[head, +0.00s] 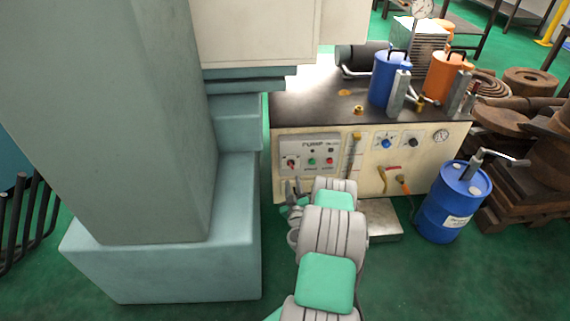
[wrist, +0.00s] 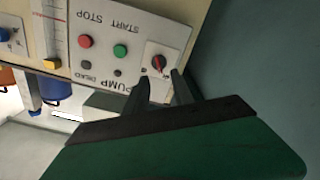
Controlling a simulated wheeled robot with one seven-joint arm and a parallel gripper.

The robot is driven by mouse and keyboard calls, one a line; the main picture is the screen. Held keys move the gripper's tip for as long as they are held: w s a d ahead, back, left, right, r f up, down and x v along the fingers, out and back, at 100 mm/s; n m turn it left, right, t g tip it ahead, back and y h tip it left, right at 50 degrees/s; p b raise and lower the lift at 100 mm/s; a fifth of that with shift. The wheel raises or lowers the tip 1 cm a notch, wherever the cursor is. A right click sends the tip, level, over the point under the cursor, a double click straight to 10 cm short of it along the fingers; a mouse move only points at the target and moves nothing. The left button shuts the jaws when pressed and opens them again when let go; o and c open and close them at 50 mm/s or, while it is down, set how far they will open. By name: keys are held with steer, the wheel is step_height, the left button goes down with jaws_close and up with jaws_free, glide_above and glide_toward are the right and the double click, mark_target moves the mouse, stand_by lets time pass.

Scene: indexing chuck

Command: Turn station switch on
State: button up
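The pump control panel (head: 309,154) is on the front of the cream station cabinet. Its rotary switch (head: 291,163), a red-marked knob on a small white plate, is at the panel's left. The switch also shows in the wrist view (wrist: 159,62), where the panel appears upside down. The green START button (wrist: 120,51) and red STOP button (wrist: 85,41) are beside it. My gripper (head: 293,188) is just below the switch in the head view. In the wrist view its two fingers (wrist: 161,80) are spread, empty, and point toward the knob; contact cannot be told.
A large grey-green machine column (head: 150,130) stands close to the left of my gripper. A sight gauge (head: 351,155) and blue knob (head: 386,143) are right of the panel. A blue drum (head: 452,205) stands on the floor at right.

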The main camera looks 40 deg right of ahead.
mark_target(291, 167)
steer(key=b+x, duration=0.1)
steer(key=x, duration=0.6)
steer(key=shift+w+d, duration=0.25)
steer(key=shift+d, duration=0.05)
steer(key=shift+c, duration=0.2)
jaws_close()
